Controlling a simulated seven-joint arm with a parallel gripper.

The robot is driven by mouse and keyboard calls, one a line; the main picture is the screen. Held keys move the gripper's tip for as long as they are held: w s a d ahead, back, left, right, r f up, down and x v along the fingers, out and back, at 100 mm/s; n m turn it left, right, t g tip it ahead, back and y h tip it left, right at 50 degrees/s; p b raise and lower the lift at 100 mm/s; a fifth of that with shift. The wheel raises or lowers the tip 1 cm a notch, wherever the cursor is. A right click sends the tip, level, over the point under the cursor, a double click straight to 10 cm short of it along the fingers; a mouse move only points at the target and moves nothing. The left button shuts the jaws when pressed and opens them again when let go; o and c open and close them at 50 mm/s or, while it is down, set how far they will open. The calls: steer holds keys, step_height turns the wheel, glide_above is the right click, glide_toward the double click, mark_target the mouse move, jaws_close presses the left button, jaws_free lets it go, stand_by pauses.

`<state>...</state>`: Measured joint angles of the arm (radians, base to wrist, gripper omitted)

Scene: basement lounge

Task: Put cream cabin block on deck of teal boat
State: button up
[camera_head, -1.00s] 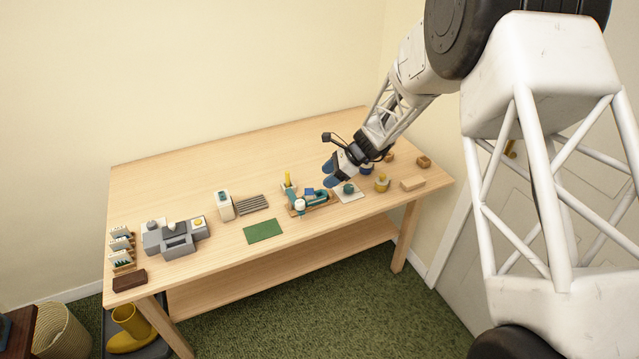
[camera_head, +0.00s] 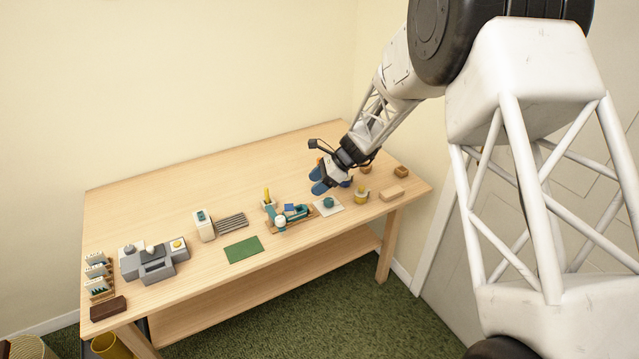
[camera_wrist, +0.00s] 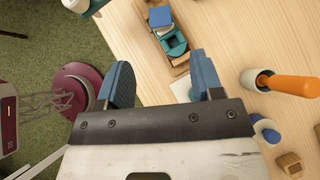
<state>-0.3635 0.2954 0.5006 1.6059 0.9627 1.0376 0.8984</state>
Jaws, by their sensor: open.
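The teal boat (camera_head: 299,213) lies in a wooden tray, with a blue block (camera_head: 289,208) on it. In the wrist view, the teal boat (camera_wrist: 174,43) shows beyond and between my fingertips, with the blue block (camera_wrist: 160,17) on top. A pale tan block (camera_head: 392,193) lies near the table's right end; I cannot tell whether it is the cream cabin block. My gripper (camera_head: 318,180) is open, with nothing seen between its blue fingers. It is above the table, behind and to the right of the boat.
A green mat (camera_head: 244,249), cream box (camera_head: 204,227) and grey machine (camera_head: 154,262) lie left.

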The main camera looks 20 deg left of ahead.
stand_by(0.3)
steer(key=s+d+r+n+t+h, duration=0.2)
steer(key=s+d+r+n, duration=0.1)
steer(key=s+d+r, duration=0.65)
steer(key=s+d+r+n+t+h, duration=0.1)
steer(key=s+d+r+n, duration=0.45)
steer(key=d+r, duration=0.7)
steer(key=s+d+n+t+h, duration=0.1)
steer(key=s+d, duration=0.5)
steer(key=s, duration=0.3)
steer(key=s+d+r+n+t+h, duration=0.1)
steer(key=s+d+n+h, duration=0.1)
steer(key=s+d, duration=0.5)
steer(key=s+d+r+n+t+h, duration=0.1)
steer(key=s+d, duration=0.5)
steer(key=s, duration=0.6)
steer(key=shift+s+d+r+n+h, duration=0.25)
steer(key=shift+n+h, duration=0.2)
steer(key=shift+h, duration=0.25)
